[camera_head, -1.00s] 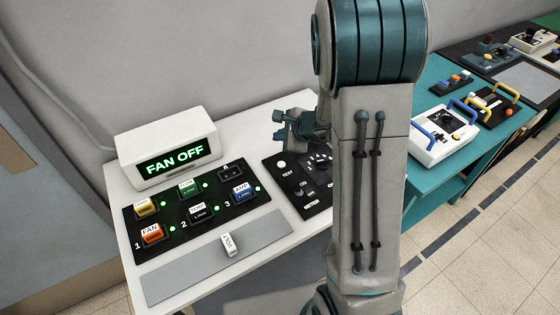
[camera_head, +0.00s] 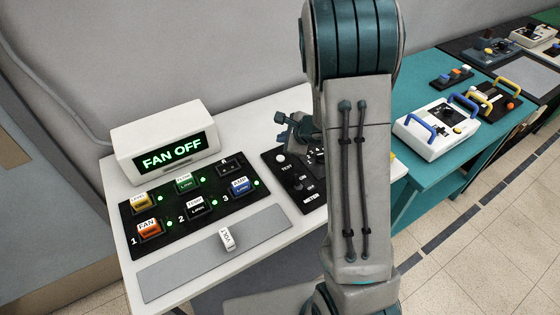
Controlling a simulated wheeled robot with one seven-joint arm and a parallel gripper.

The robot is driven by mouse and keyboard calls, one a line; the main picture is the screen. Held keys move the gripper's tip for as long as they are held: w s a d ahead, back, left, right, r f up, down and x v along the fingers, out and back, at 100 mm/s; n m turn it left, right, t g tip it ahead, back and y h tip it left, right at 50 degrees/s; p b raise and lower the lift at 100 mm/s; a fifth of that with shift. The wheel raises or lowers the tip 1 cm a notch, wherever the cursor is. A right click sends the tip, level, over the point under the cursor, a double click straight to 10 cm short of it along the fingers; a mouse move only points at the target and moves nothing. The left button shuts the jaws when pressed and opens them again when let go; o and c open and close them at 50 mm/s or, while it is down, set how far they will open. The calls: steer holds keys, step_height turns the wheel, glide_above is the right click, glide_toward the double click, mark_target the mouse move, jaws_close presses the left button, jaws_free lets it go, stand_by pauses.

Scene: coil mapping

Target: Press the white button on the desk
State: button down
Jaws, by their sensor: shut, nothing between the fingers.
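The round white button (camera_head: 281,159) is on the black meter panel (camera_head: 309,200), just above the label TEST, on the white desk (camera_head: 255,122). My gripper (camera_head: 281,128) is small and dark in this view and appears just above the button in the picture. It is shut and empty. A gap shows between it and the button, but I cannot tell its height over the panel. My arm hides the right part of the meter panel.
A white display box (camera_head: 163,140) reading FAN OFF stands at the back left. A black panel (camera_head: 165,215) with several coloured blocks lies in front of it. A grey strip (camera_head: 190,268) holds a small white VOLT piece (camera_head: 227,238). A teal table (camera_head: 400,170) with devices stands at right.

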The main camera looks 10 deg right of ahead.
steer(key=b, duration=0.3)
glide_above(283, 160)
step_height(283, 160, down, 4)
steer(key=shift+f, duration=0.15)
steer(key=shift+f+b, duration=0.7)
steer(key=shift+b, duration=0.05)
steer(key=shift+f, duration=0.1)
stand_by(1.1)
steer(key=shift+f+b, duration=0.3)
steer(key=shift+b, duration=0.45)
